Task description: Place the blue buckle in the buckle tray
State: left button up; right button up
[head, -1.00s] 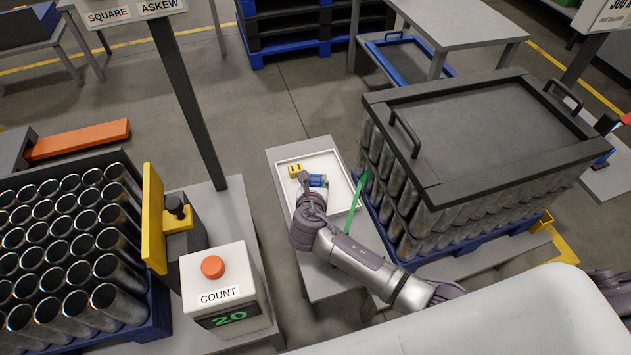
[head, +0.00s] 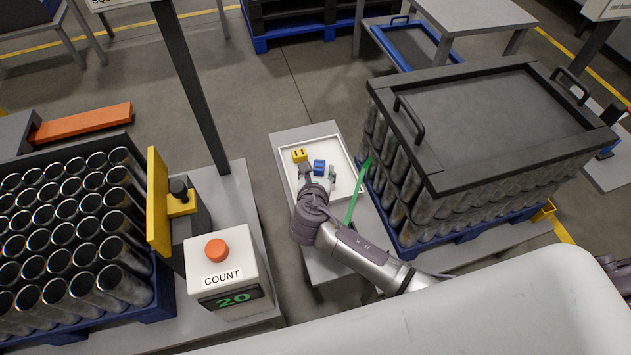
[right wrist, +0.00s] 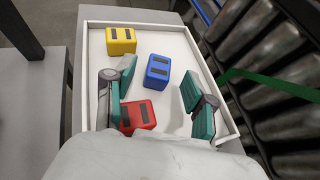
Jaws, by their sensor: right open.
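The blue buckle (head: 319,167) sits in the white buckle tray (head: 346,160), near the middle. It also shows in the right wrist view (right wrist: 157,71), resting on the tray floor just beyond and between the fingertips. My right gripper (head: 319,177) is open over the tray, its fingers apart and not touching the blue buckle. In the right wrist view the open fingers (right wrist: 160,98) frame a clear gap. A yellow buckle (right wrist: 121,41) lies in the tray's far left corner. A red buckle (right wrist: 138,117) lies nearer, partly hidden by my gripper. My left gripper is not in view.
A crate of metal cans with a dark handled lid (head: 500,115) stands close right of the tray. A COUNT box (head: 228,272) with a red button and more cans (head: 70,230) are at left.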

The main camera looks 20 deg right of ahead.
jog(key=v, duration=0.9)
jog(key=shift+p, duration=0.3)
